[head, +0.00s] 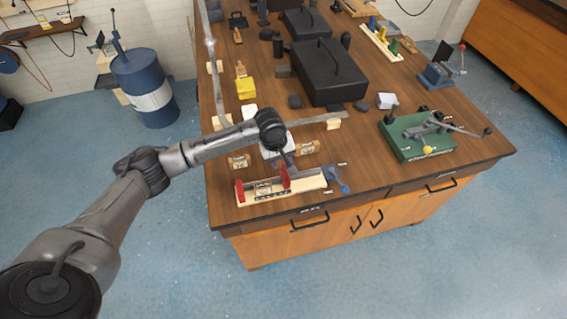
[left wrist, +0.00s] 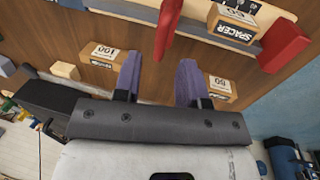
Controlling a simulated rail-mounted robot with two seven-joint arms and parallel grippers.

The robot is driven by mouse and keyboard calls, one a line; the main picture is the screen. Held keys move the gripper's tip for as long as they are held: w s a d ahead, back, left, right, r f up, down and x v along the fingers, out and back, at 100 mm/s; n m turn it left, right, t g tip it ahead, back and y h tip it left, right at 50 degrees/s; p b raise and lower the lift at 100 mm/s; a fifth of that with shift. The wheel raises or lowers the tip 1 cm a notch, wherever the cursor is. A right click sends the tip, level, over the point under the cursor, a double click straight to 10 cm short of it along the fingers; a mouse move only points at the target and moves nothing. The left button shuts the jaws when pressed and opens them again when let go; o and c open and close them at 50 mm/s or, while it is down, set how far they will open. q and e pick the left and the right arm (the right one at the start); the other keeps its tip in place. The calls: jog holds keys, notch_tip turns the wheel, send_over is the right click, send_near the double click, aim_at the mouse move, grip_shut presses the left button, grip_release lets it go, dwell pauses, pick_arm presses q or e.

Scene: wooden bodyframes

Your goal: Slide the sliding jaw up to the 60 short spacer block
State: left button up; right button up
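A wooden fixture (head: 300,186) lies near the bench's front edge. The red sliding jaw (head: 285,177) stands on it, and a red fixed jaw (head: 240,191) is at its left end. A short spacer block (head: 263,187) lies between them, beside the fixed jaw. In the left wrist view, the spacer block (left wrist: 233,24) is next to the fixed jaw (left wrist: 285,45), with a gap to the sliding jaw (left wrist: 166,28). My left gripper (left wrist: 160,75) is open. The sliding jaw's tip shows between its purple fingers, with no visible contact. My right gripper is out of view.
Two loose spacer blocks lie behind the fixture, one left (head: 239,161) and one right (head: 307,148). A blue handle (head: 336,178) is at the fixture's right end. A green device with a lever (head: 410,146) stands further right. Black cases (head: 328,70) stand further back.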

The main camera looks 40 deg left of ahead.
pick_arm(q)
jog(key=shift+w+d+f, duration=0.1)
jog(key=shift+w+f, duration=0.1)
jog(key=shift+f, duration=1.05)
grip_shut()
